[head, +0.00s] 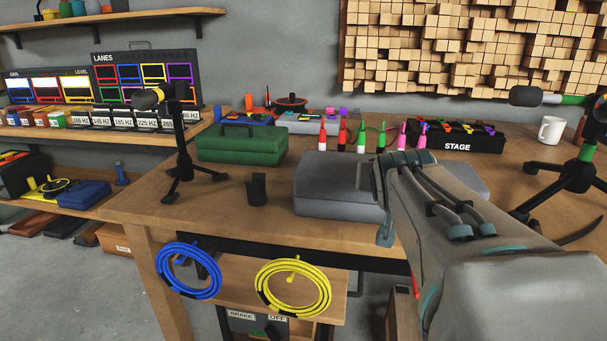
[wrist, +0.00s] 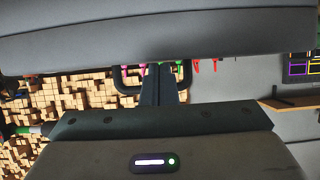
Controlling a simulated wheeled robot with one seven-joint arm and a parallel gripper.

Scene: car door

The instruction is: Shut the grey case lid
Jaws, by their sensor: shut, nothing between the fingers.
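The grey case (head: 325,185) lies on the workbench in the head view, its lid looking flat and down on its base. My arm covers its right part. In the wrist view the case (wrist: 90,38) fills the top of the picture, with a thin seam along it and no clear gap. My gripper (wrist: 160,72) is shut and empty, its fingertips close to the case's edge. A dark handle loop (wrist: 121,80) shows behind the fingers; I cannot tell whether they touch it. The fingertips are hard to make out in the head view.
A green case (head: 240,143) and a small black block (head: 257,188) are left of the grey case. Coloured markers (head: 361,138) and a STAGE box (head: 458,138) stand behind it. A microphone stand (head: 183,150) is further left. Blue and yellow cables (head: 293,287) hang in front.

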